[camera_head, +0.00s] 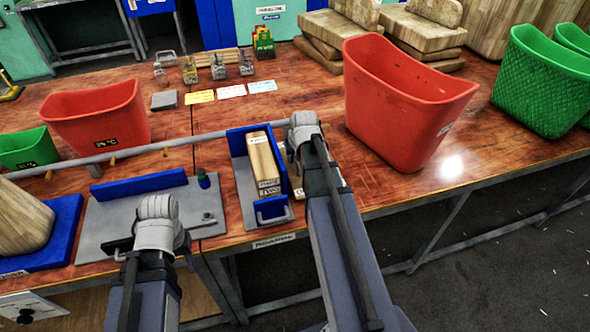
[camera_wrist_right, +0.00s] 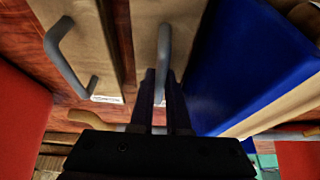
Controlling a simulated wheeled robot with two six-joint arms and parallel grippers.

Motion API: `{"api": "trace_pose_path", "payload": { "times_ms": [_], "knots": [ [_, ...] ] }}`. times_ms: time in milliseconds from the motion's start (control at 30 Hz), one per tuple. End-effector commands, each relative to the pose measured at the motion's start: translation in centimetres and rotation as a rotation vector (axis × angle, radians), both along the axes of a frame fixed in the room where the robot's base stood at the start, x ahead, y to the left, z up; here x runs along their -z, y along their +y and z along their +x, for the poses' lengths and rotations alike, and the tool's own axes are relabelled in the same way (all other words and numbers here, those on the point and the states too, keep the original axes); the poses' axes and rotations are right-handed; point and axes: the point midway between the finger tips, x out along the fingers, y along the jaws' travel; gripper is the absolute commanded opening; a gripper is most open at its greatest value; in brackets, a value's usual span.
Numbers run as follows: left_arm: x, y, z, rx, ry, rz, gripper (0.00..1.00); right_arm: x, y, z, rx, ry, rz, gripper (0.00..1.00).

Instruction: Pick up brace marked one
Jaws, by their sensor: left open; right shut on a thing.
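My right gripper (camera_head: 298,160) is just right of the blue-walled holder. In the right wrist view its fingers (camera_wrist_right: 161,92) are shut on the grey handle of a wooden brace (camera_wrist_right: 150,25). A second wooden brace with a grey handle (camera_wrist_right: 78,30) lies to its left, apart from the fingers. In the head view a pale piece of a brace (camera_head: 299,184) shows beside my right arm, mostly hidden. The marks on these braces cannot be read. My left gripper (camera_head: 157,228) is over the grey press plate (camera_head: 105,220), its fingertips not clearly visible.
The blue-walled holder (camera_head: 237,143) contains labelled wooden pieces (camera_head: 264,165). A large red bin (camera_head: 400,105) stands to the right, a smaller red bin (camera_head: 98,115) to the left. Green bins (camera_head: 545,80) stand at far right. The table front right of my right arm is clear.

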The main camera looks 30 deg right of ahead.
Motion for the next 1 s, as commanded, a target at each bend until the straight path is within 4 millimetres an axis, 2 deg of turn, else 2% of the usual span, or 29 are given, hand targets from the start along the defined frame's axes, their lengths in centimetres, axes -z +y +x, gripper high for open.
{"api": "trace_pose_path", "payload": {
  "times_ms": [567,767,1000],
  "knots": [
    [-0.6,0.0,0.0,0.0,0.0,0.0,0.5,-0.6,0.0,0.0,0.0,0.0,0.0,0.0],
    [-1.8,0.0,0.0,0.0,0.0,0.0,0.5,-1.8,0.0,0.0,0.0,-0.001,0.0,0.0],
    [-4.6,0.0,0.0,0.0,0.0,0.0,0.5,-4.6,0.0,0.0,0.0,-0.001,0.0,0.0]
  ]
}}
